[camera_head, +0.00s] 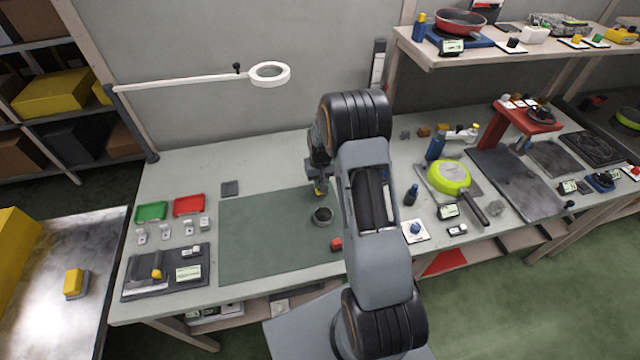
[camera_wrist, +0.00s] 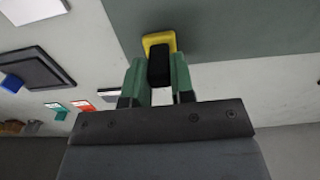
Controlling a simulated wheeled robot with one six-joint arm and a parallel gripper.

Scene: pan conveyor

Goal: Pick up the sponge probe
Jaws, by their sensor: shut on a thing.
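The sponge probe is held in my gripper (camera_head: 318,178); its yellow pad (camera_head: 320,191) shows just below the fingers in the head view. In the wrist view the probe has a yellow head (camera_wrist: 151,39) and a black body between the two green fingers of my gripper (camera_wrist: 158,62). The fingers are shut on the black body. The probe is over the dark green mat (camera_head: 255,240). The gap between the probe and the mat is hard to judge.
A small dark round cup (camera_head: 322,215) stands on the mat below my gripper. A red block (camera_head: 336,244) lies near my arm. Green (camera_head: 151,212) and red (camera_head: 188,205) trays are at the left. A green pan (camera_head: 449,177) stands at the right. The mat's left part is clear.

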